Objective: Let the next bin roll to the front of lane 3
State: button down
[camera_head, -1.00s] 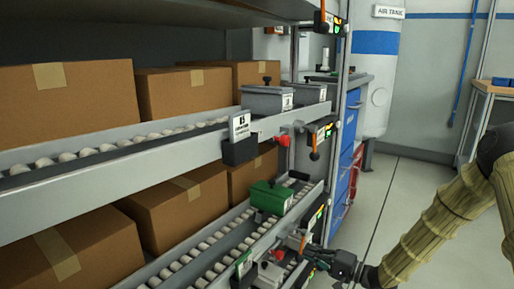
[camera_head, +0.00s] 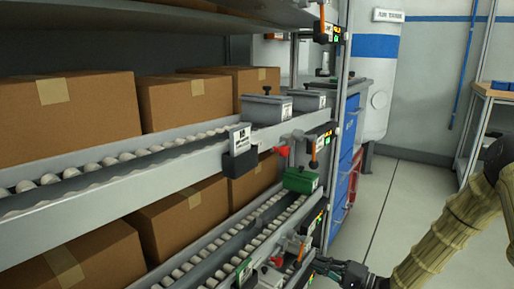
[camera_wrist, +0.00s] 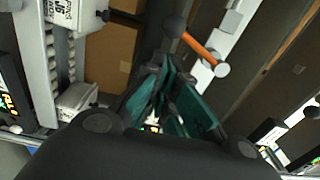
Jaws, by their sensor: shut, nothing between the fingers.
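A small green bin (camera_head: 300,180) sits on the lower roller lanes (camera_head: 222,250), at their upper right end in the head view. My gripper (camera_head: 322,264) is low at the right of the lower shelf, beside its rail. Its teal fingers (camera_wrist: 168,85) are shut and hold nothing. An orange lever (camera_head: 300,250) stands on the lower rail close to the fingertips. In the wrist view an orange lever (camera_wrist: 200,45) with a pale end lies just beyond the fingers; I cannot tell whether they touch. I cannot read which lane is lane 3.
Two grey lidded bins (camera_head: 267,108) stand on the upper shelf, with another orange lever (camera_head: 314,151) and a red knob (camera_head: 280,151) at its end. Several cardboard boxes (camera_head: 62,103) fill both shelves. A blue cabinet (camera_head: 345,150) stands behind. Floor (camera_head: 390,205) at right is clear.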

jog(key=shift+w+p+v, duration=0.25)
jog(key=shift+p+v, duration=0.7)
jog(key=shift+v, duration=1.15)
jog(key=shift+d+f, duration=0.1)
jog(key=s+a+f+n+g+h+p, duration=0.1)
jog(key=s+a+f+h, duration=0.3)
jog(key=s+f, duration=0.45)
jog(key=s+a+f+n+g+h+p, duration=0.1)
jog(key=s+f+g+h, duration=0.1)
jog(key=s+f+h, duration=0.6)
jog(key=s+d+f+n+g+h, duration=0.1)
jog(key=s+f+g, duration=0.1)
jog(key=s, duration=0.7)
jog(key=s+d+f+n+g+h+p, duration=0.1)
jog(key=s+n+g, duration=0.15)
jog(key=s, duration=0.55)
jog(key=s+d+f+n+g+h, duration=0.1)
jog(key=s+d+f+g, duration=0.15)
jog(key=s, duration=0.65)
notch_tip(320, 180, up, 38)
jog(key=p, duration=3.7)
jog(key=shift+w+a+p, duration=0.2)
jog(key=shift+a+p, duration=0.1)
jog(key=shift+a, duration=0.2)
jog(key=shift+f, duration=0.15)
